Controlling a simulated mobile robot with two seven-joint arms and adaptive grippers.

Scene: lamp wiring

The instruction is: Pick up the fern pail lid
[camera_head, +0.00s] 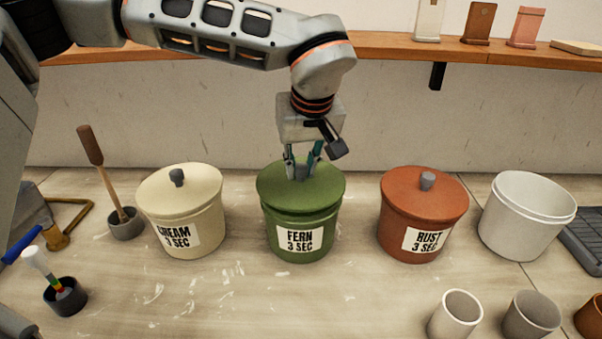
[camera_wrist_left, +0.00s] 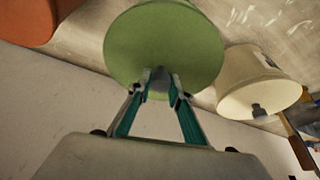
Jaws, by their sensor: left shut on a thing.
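The green fern pail (camera_head: 301,233), labelled "FERN 3 SEC", stands upright in the middle of the table. Its round green lid (camera_head: 271,190) lies on top and covers the rim. My left gripper (camera_head: 302,174) reaches down from above and is shut on the grey knob of the lid. In the left wrist view the lid (camera_wrist_left: 165,40) fills the upper middle, with the left gripper (camera_wrist_left: 160,82) closed around the knob, which is partly hidden by the fingers. My right gripper does not show in either view.
A lidded cream pail (camera_head: 182,212) stands to the left and a lidded rust pail (camera_head: 423,214) to the right. An open white pail (camera_head: 526,218) is further right. Small cups (camera_head: 456,315) stand at the front right. A shelf (camera_head: 400,47) runs behind. The table front middle is clear.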

